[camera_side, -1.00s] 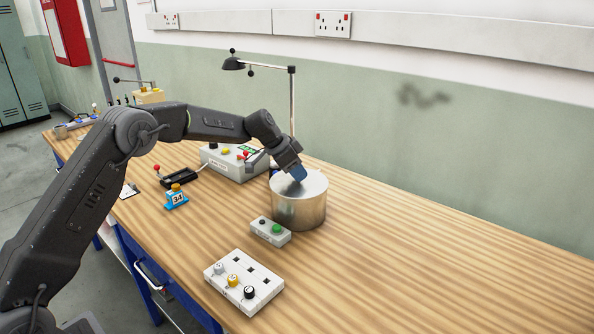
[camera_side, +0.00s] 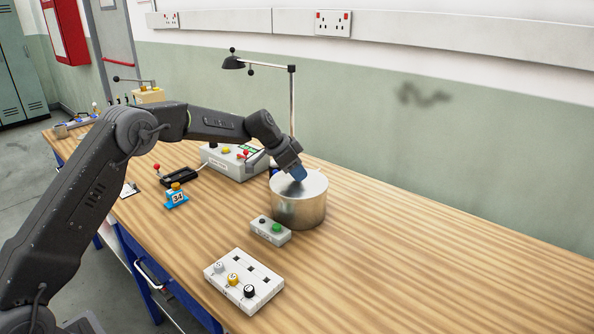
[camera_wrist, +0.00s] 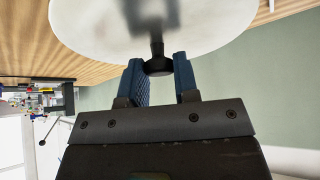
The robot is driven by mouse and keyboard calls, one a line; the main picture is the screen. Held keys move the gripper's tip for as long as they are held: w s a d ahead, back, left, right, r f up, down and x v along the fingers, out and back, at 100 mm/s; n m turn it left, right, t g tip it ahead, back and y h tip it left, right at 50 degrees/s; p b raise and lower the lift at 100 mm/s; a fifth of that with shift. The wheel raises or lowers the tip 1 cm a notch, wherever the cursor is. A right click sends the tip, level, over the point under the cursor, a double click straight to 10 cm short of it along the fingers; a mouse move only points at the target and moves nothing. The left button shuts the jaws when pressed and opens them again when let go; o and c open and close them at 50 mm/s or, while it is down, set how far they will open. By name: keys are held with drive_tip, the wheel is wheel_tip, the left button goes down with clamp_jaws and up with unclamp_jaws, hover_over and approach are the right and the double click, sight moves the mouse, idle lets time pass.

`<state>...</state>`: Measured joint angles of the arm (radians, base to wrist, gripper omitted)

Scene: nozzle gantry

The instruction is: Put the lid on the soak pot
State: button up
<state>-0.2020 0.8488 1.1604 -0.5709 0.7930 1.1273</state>
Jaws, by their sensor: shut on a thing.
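The soak pot (camera_side: 299,212) is a round, shiny metal cylinder standing on the bench. A flat silver lid (camera_side: 315,182) covers its top in the side view; I cannot tell whether it is fully seated. In the wrist view the lid (camera_wrist: 85,20) is a pale disc with a black knob (camera_wrist: 158,66), and it hides the pot. My gripper (camera_side: 298,177) reaches down from the left over the lid. Its blue fingers (camera_wrist: 158,75) are shut on the lid's knob.
A grey box with a green button (camera_side: 270,230) stands close in front of the pot. A white block with several knobs (camera_side: 243,280) is nearer. A control box (camera_side: 225,163) and a lamp (camera_side: 292,100) stand behind. The bench at right is clear.

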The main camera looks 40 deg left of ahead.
drive_tip(key=o, duration=1)
drive_tip(key=shift+o, duration=0.6)
drive_tip(key=o, duration=0.4)
drive_tip(key=shift+r, duration=3.5)
drive_tip(key=shift+c, duration=0.5)
